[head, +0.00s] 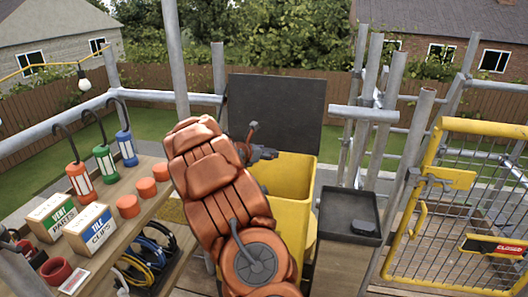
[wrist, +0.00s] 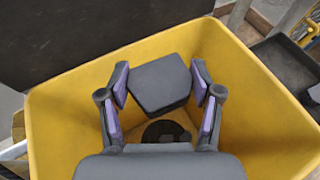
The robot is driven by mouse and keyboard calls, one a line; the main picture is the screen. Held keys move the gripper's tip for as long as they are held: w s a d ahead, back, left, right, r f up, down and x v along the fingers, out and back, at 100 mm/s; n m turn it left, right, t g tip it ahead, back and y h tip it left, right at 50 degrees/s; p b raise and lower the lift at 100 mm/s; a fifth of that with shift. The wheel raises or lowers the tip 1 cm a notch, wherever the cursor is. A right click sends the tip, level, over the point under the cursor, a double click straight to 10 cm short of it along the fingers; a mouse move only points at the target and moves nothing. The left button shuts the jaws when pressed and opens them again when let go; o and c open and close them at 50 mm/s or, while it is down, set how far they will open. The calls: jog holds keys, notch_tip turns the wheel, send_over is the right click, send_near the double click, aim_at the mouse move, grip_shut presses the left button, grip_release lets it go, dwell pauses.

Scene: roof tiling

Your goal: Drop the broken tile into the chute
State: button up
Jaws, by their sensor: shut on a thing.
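My gripper (wrist: 160,78) is shut on the broken tile (wrist: 161,88), a dark grey slab with angled edges, held between the two purple-padded fingers. The yellow chute (wrist: 62,118) surrounds the gripper and tile in the wrist view; the tile is over its open mouth. How far the tile is above or below the rim I cannot tell. In the head view the chute (head: 293,180) stands behind my orange arm, with my gripper (head: 264,153) at its opening. The tile cannot be made out there.
A dark panel (head: 278,105) stands behind the chute. A dark round shape (wrist: 165,130) shows inside the chute. Right of it, a black tray (head: 350,205) holds a small dark piece (head: 365,228). A yellow gate (head: 450,210) is at right; a cluttered shelf (head: 105,240) at left.

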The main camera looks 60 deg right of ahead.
notch_tip(320, 180, down, 5)
jog(key=b, duration=0.4)
jog(key=shift+r, duration=0.15)
jog(key=o, duration=1.4)
jog(key=shift+c, duration=0.2)
jog(key=shift+w+a, duration=0.1)
jog(key=shift+a, duration=0.05)
jog(key=v, duration=1.2)
